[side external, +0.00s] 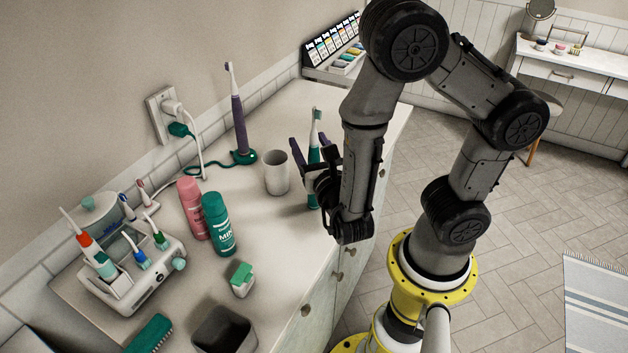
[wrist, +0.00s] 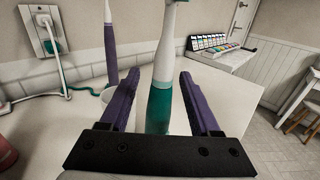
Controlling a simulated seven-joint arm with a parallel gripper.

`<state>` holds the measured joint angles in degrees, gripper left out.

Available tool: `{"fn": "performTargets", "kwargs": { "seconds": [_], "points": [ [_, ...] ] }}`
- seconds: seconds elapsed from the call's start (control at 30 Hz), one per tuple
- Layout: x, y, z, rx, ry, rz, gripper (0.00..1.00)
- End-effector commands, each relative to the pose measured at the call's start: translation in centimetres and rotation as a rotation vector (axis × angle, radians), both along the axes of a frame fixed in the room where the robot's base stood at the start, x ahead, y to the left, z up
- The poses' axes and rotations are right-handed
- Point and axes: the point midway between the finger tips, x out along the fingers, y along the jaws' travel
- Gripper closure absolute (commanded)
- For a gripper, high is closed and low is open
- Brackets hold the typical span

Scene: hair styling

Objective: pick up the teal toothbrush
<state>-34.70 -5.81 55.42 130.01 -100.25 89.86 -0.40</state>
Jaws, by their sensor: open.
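The teal toothbrush (side external: 314,157) is an electric one with a teal handle and a white neck. It stands upright on the counter near its right edge in the side view. In the wrist view the teal toothbrush (wrist: 160,95) stands between my two purple fingers, with gaps on both sides. My gripper (side external: 302,152) is open around the handle; in the wrist view my gripper (wrist: 157,85) shows both fingers apart.
A white cup (side external: 277,172) stands just left of my gripper. A purple toothbrush (side external: 238,122) stands on a teal charger behind it. Pink (side external: 193,208) and green (side external: 218,224) bottles stand further left. The counter's right edge is close to my gripper.

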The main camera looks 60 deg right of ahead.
Motion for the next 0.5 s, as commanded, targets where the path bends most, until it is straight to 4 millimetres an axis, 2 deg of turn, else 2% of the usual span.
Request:
{"fn": "performTargets", "kwargs": {
  "seconds": [0.33,0.37,0.5],
  "points": [
    [0.3,-0.28,0.0,0.0,0.0,0.001,0.37],
    [0.29,-0.28,0.0,0.0,0.0,0.001,0.4],
    [0.28,-0.28,0.0,0.0,0.0,0.001,0.65]
  ]
}}
